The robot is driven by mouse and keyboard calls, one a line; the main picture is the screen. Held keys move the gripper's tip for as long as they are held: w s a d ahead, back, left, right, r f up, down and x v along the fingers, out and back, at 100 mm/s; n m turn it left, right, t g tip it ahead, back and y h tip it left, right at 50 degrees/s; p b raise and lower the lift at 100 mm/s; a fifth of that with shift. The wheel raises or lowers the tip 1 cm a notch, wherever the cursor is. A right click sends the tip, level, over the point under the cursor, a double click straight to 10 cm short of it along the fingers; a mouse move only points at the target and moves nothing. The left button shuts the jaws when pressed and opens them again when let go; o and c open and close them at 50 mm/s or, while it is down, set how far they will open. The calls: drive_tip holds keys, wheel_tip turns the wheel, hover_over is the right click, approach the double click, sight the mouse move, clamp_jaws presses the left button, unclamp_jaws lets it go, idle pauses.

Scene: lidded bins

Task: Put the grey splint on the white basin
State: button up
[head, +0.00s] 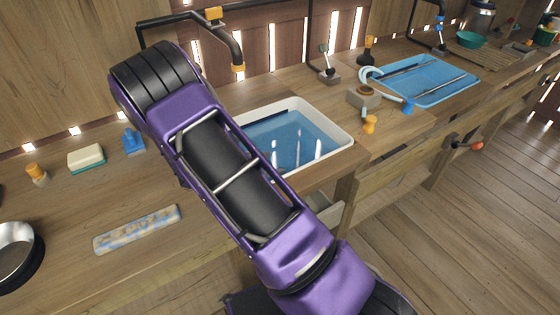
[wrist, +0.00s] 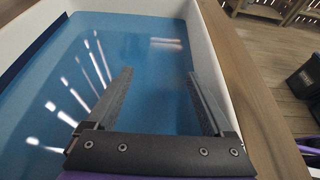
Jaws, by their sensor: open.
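The white basin (head: 343,137) is set into the wooden counter and holds blue water; its white rim also shows in the wrist view (wrist: 207,40). My gripper (wrist: 160,74) is open over the basin's blue interior, with nothing visible between its fingers. In the head view my arm hides the gripper and the basin's left part. A flat, blotchy grey-beige and blue strip (head: 137,229) lies on the counter left of my arm; I cannot tell whether it is the grey splint. A dark strip (wrist: 30,48) runs along the basin's inner edge; I cannot tell whether it is an object or shadow.
A sponge (head: 86,158), a blue dispenser (head: 132,141) and a metal pan (head: 17,255) stand on the left counter. A faucet (head: 238,55) rises behind the basin. A blue tray (head: 428,80) with rods lies to the right. Small fittings stand between basin and tray.

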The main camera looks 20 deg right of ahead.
drive_tip(key=v, duration=0.7)
drive_tip(key=shift+p, duration=0.3)
drive_tip(key=shift+a+r, duration=0.1)
drive_tip(key=shift+a, duration=0.05)
